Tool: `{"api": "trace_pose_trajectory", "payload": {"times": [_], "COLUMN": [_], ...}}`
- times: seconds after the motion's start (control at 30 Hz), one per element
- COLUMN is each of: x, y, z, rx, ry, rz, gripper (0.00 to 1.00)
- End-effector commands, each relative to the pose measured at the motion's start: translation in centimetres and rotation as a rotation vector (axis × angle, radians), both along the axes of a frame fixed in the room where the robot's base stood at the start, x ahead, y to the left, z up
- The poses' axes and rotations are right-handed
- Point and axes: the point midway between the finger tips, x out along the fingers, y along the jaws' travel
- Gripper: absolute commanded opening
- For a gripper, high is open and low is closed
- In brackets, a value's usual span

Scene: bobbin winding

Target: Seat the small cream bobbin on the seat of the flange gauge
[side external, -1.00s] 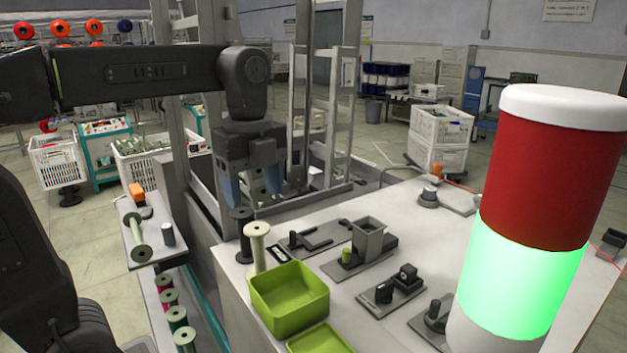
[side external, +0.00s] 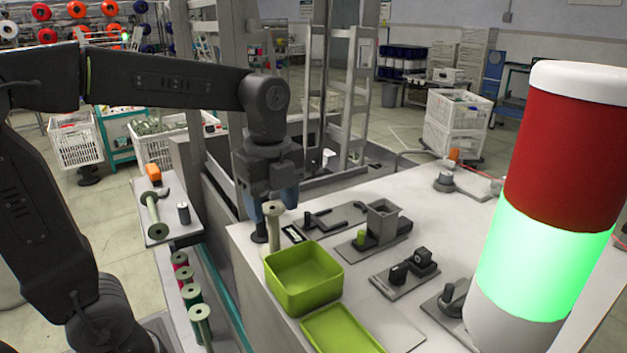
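My gripper (side external: 271,204) points down at the near left corner of the white bench. Its two blue fingers are apart, one on each side of a cream bobbin's top as seen here. That cream bobbin (side external: 272,238) stands upright in front of the fingers; I cannot tell whether they are around it or behind it. A black bobbin (side external: 260,230) stands just behind it, its top hidden. I cannot tell for sure which fixture is the flange gauge. A plate with black blocks (side external: 404,273) and a plate with a grey hopper and green peg (side external: 375,232) stand to the right.
A green bin (side external: 303,280) and a flat green tray (side external: 343,331) sit in front of the bobbins. A black fixture (side external: 330,219) lies behind. Another bobbin (side external: 153,214) lies on a side shelf. A large signal light (side external: 546,210) blocks the right side.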

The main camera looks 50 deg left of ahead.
Motion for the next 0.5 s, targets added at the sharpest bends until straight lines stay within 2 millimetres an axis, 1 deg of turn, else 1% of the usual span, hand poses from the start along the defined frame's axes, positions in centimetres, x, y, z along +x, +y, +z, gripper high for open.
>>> {"api": "trace_pose_trajectory", "payload": {"times": [0.03,0.23,0.37,0.5], "x": [0.00,0.01,0.03,0.05], "y": [0.00,0.00,0.00,0.00], "z": [0.02,0.04,0.24,0.98], "rx": [0.000,0.000,0.000,0.000], "ry": [0.000,-0.001,-0.002,-0.003], "rz": [0.000,0.000,0.000,0.000], "gripper": [0.51,0.33,0.33,0.32]}}
